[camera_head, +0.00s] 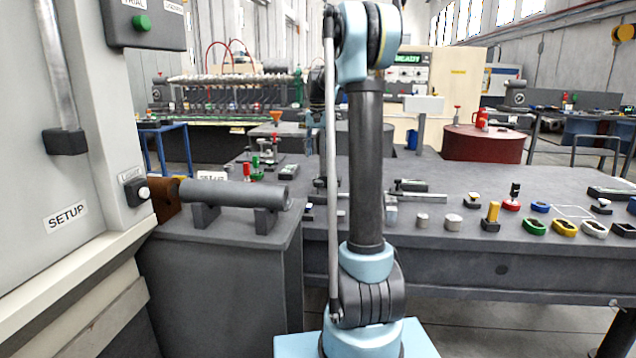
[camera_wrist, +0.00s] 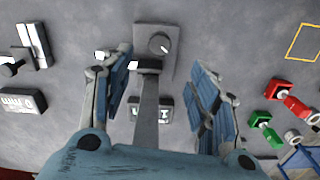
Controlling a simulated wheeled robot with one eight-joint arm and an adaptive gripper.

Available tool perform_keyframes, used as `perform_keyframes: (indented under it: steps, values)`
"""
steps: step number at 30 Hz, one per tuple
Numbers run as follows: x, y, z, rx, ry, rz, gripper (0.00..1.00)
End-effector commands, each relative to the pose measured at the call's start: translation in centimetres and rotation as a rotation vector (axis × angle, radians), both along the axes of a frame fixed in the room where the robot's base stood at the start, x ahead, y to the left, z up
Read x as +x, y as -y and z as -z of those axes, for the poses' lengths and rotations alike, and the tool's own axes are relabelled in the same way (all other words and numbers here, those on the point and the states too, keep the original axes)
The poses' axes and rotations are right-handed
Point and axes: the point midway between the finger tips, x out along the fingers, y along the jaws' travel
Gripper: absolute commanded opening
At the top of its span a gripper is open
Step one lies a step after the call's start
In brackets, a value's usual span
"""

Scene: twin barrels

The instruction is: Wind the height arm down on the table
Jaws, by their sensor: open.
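In the wrist view a grey plate with a round dial (camera_wrist: 158,44) lies on the grey table. A narrow dark bar (camera_wrist: 149,100) with a pale tip runs from it back between my fingers; it looks like the height arm, but I cannot be sure. A partly hidden label (camera_wrist: 164,108) lies beside the bar. My gripper (camera_wrist: 158,66) is open, its two blue fingers on either side of the bar, with visible gaps. I cannot tell its height above the bar. In the head view my own arm hides most of this spot.
Red and green levers (camera_wrist: 290,105) stand right of my gripper, near my right finger. Another labelled fixture (camera_wrist: 22,100) is at left. In the head view the long table (camera_head: 450,180) carries several small parts at right. A grey cylinder (camera_head: 235,194) rests on a cabinet at left.

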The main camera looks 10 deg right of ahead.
Motion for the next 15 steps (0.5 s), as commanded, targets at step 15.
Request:
perform_keyframes:
  steps: [15]
  values:
    - [0.0, 0.0, 9.0, 0.000, 0.000, -0.001, 0.55]
